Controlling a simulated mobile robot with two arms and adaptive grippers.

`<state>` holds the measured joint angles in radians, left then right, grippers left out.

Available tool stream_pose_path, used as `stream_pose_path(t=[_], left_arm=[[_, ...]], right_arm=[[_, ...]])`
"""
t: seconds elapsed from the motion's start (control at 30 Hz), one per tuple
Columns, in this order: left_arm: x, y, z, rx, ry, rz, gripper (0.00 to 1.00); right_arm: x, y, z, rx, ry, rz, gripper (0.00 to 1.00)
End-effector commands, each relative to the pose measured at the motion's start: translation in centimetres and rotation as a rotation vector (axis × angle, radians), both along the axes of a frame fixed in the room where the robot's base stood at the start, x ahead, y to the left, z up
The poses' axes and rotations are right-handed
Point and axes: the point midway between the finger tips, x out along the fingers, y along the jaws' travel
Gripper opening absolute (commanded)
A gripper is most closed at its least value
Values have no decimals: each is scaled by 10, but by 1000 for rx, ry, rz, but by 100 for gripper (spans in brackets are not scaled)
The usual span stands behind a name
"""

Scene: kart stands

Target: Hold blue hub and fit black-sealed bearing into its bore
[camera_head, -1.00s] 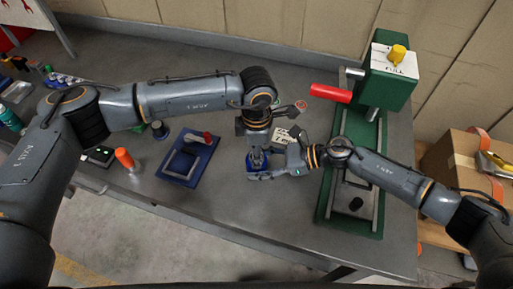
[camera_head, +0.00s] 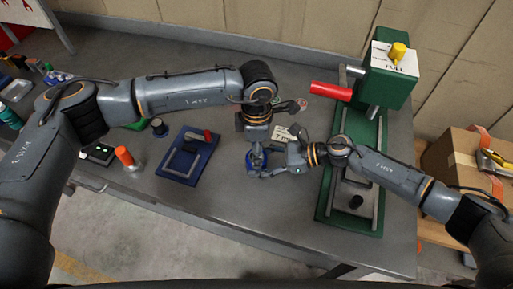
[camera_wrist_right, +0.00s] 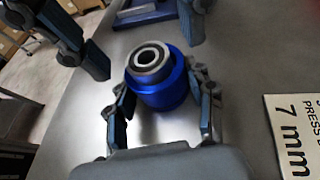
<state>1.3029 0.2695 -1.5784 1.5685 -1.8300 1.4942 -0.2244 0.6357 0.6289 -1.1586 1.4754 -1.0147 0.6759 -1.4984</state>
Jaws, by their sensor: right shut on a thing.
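The blue hub (camera_wrist_right: 164,88) stands upright between the fingers of my right gripper (camera_wrist_right: 160,108), which is shut on it. In the head view the hub (camera_head: 256,166) is small and partly covered by my grippers. The bearing (camera_wrist_right: 149,60), a steel ring with a black seal, sits at the hub's mouth and stands a little proud of the rim. How deep it sits in the bore cannot be told. My left gripper (camera_head: 257,150) is over the hub from the far side. Its fingers show wide apart in the right wrist view, with nothing between them.
A white card reading 7 mm (camera_wrist_right: 297,132) lies beside the hub. A green press (camera_head: 375,135) with a red handle (camera_head: 331,91) stands to the right. Bare table lies in front of the hub.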

Motion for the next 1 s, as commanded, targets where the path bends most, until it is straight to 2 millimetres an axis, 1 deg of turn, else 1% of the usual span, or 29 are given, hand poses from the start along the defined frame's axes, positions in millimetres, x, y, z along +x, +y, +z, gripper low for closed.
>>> stream_pose_path(t=[0.17,0.4,0.53,0.7,1.0], left_arm=[[1,0,27,-2,-4,0,63],[1,0,79,-2,-5,0,63],[1,0,100,-2,-4,0,63],[0,-1,115,-1,-2,0,63],[0,0,117,-1,-1,0,63]], right_arm=[[0,0,-1,-2,0,0,7],[0,0,-1,-2,0,0,7],[0,0,-1,-2,0,0,7],[0,0,-1,-1,0,0,7],[0,0,-1,-2,0,0,7]])
